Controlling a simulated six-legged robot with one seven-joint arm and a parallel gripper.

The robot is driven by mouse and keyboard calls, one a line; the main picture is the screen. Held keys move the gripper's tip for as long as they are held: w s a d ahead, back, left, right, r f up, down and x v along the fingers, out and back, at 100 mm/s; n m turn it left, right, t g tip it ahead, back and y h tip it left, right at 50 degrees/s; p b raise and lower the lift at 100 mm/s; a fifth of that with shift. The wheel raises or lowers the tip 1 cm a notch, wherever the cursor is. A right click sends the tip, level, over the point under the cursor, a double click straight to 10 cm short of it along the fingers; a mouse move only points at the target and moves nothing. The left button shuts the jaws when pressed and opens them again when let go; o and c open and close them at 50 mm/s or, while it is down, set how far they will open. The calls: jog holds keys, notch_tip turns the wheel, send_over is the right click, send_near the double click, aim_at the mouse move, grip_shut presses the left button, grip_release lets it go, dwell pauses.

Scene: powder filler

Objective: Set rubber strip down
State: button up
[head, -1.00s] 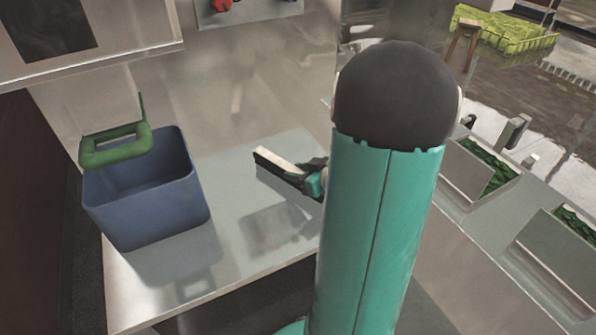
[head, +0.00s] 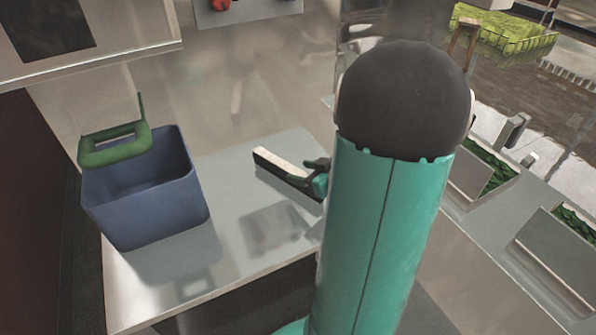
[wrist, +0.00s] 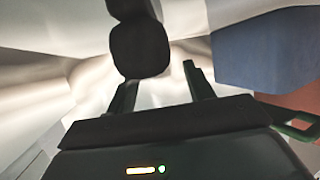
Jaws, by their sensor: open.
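The rubber strip (head: 277,163), a long bar with a pale top and a dark side, lies on the grey metal table (head: 232,190) in the head view. My gripper (head: 308,172) is open at the strip's right end, and its body partly hides that end. In the wrist view my two dark fingers (wrist: 160,86) stand apart with bright metal between them. A dark rounded shape fills the top of that view, and I cannot tell whether it is the strip or a reflection.
A blue bin (head: 165,205) stands on the left of the table, with a green handle (head: 115,150) at its rim. It also shows in the wrist view (wrist: 265,50). Trays with green contents (head: 490,165) line the right. The table front between bin and gripper is clear.

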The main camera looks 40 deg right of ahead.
jog(key=a+v, duration=0.1)
jog(key=v, duration=0.9)
jog(key=w+a+r+m+g+h, duration=0.1)
jog(key=w+r+m+h, duration=0.1)
jog(key=w+r+h, duration=0.65)
jog(key=s+a+g+y, duration=0.3)
jog(key=s+a, duration=0.1)
jog(key=a, duration=1)
jog(key=s+a+r+g+y, duration=0.1)
jog(key=s+a+g+y, duration=0.2)
jog(key=a, duration=1)
jog(key=shift+s+a+n+g+y, duration=0.4)
jog(key=shift+s+y, duration=0.15)
jog(key=shift+s, duration=0.2)
jog(key=shift+r, duration=0.15)
